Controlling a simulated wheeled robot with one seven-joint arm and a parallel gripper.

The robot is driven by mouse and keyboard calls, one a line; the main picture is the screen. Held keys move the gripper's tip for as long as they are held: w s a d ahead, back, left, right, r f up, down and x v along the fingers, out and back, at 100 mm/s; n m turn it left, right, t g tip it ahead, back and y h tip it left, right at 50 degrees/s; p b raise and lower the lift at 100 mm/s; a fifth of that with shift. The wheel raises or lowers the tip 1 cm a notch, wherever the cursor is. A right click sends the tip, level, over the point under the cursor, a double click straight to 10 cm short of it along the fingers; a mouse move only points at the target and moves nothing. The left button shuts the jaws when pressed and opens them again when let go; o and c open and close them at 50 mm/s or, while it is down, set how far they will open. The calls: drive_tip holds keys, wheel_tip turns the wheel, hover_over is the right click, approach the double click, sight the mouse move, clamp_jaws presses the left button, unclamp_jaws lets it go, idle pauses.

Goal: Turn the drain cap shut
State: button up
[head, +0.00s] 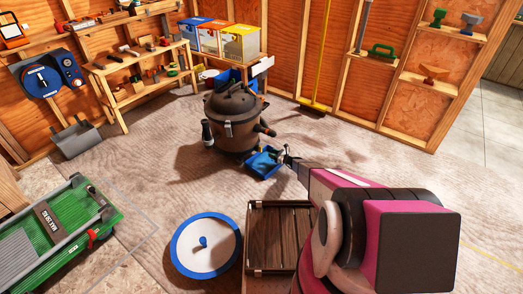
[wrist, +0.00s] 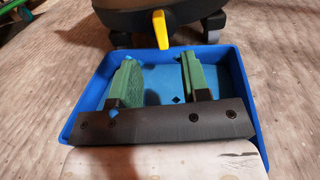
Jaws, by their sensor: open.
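A brown shop vacuum (head: 226,122) stands on the floor, and its dark lower body (wrist: 125,12) shows at the top of the wrist view. A yellow tab (wrist: 161,30), seemingly the drain cap's handle, hangs slightly tilted from its front. The cap is too small to make out in the head view. My gripper (wrist: 160,70) is open and empty, with green-padded fingers apart below the yellow tab in the picture and not touching it.
The blue tray (head: 257,168) sits in front of the vacuum. A blue-rimmed round lid (head: 205,258) and a wooden slatted crate (head: 283,237) are nearer me. A green machine (head: 75,215) is at left. Floor right of the vacuum is clear.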

sight(259, 149)
drive_tip(key=x, duration=0.9)
drive_tip(key=shift+w+a, duration=0.1)
drive_tip(key=shift+a, duration=0.1)
drive_tip(key=shift+c, duration=0.3)
clamp_jaws()
